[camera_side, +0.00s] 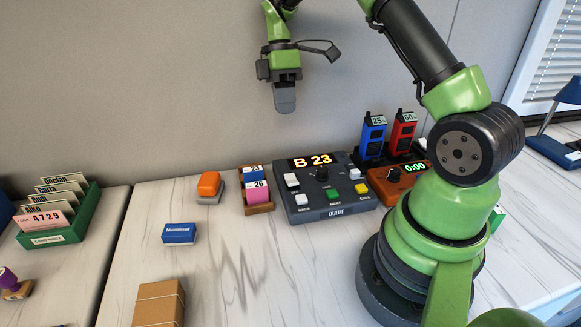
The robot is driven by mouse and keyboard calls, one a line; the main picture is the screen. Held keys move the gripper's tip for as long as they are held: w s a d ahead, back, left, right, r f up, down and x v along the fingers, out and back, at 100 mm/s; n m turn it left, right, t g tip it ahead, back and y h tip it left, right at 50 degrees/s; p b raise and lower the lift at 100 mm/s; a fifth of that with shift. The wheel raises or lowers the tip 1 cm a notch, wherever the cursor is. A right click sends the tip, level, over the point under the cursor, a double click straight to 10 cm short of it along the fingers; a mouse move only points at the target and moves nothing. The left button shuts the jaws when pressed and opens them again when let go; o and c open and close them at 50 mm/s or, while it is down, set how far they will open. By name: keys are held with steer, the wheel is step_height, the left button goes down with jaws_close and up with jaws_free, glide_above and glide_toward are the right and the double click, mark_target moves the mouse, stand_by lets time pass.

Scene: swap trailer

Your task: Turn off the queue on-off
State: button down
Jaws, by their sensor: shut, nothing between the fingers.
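The queue box (335,209) is a dark grey console on the counter, marked QUEUE on its front edge. Its lit display (312,161) reads B 23. It has a black knob (322,174), white keys at the left, a green key (332,190), a yellow key (361,188) and a white switch-like piece (355,174) at the upper right. Which control is the on-off is too small to read. My gripper (285,108) is shut and empty, pointing down in the air above and behind the box, clear of it.
An orange timer (398,183) reading 0:00 and blue (372,137) and red (403,133) handsets stand right of the box. A ticket holder (257,208), an orange stapler-like item (209,184), a blue box (179,234) and a green card tray (57,240) lie left.

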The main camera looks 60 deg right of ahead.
mark_target(290, 178)
steer(key=x, duration=1.4)
steer(key=shift+s+a+f, duration=0.1)
steer(key=shift+f, duration=0.15)
steer(key=shift+w+d, duration=0.65)
steer(key=shift+d+r, duration=0.1)
